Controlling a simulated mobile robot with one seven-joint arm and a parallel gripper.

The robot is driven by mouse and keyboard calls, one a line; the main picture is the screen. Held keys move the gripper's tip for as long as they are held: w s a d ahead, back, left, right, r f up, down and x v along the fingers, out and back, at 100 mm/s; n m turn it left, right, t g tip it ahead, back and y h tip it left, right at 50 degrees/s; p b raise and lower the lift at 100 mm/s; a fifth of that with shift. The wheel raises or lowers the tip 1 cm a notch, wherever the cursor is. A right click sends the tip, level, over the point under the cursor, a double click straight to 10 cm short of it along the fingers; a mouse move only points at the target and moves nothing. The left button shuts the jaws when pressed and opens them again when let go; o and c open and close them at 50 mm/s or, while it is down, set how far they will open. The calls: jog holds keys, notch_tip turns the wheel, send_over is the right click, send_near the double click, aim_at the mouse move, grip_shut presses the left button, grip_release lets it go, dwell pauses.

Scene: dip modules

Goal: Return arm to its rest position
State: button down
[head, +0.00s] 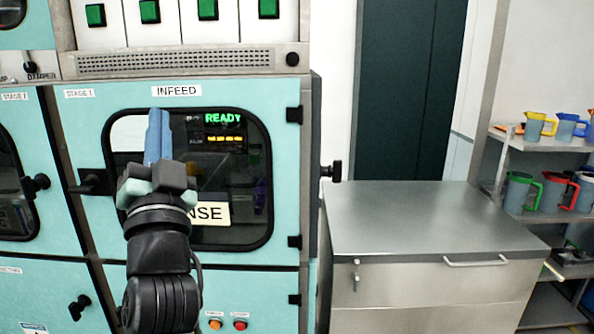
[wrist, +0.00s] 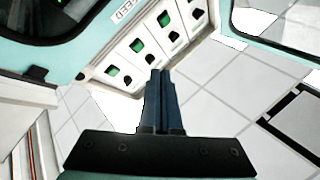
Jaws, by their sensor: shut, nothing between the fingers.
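My gripper (head: 158,135) stands upright in front of the infeed door (head: 90,207) in the head view, its fingers pointing up across the door's window. The fingers are together and hold nothing. In the wrist view my gripper (wrist: 160,75) also shows shut, with the two dark fingers side by side and tilted panels and tiles behind. My arm comes up from the bottom of the head view and hides part of the window and a label ending in "NSE".
A steel cabinet (head: 420,225) stands to the right of the machine. Shelves (head: 535,144) with coloured jugs are at the far right. Door knobs (head: 331,171) stick out from the machine front. Green switches (head: 207,10) line the panel above.

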jog(key=s+d+r+n+t+h, duration=0.1)
jog(key=s+d+r+h, duration=0.3)
jog(key=s+d, duration=0.5)
jog(key=s+d+r+n+t+h, duration=0.1)
jog(key=s+d+r+h, duration=0.4)
jog(key=s+d, duration=0.5)
jog(key=shift+d+r+n+t, duration=0.4)
jog(key=shift+d+r+t, duration=0.45)
jog(key=shift+d, duration=0.3)
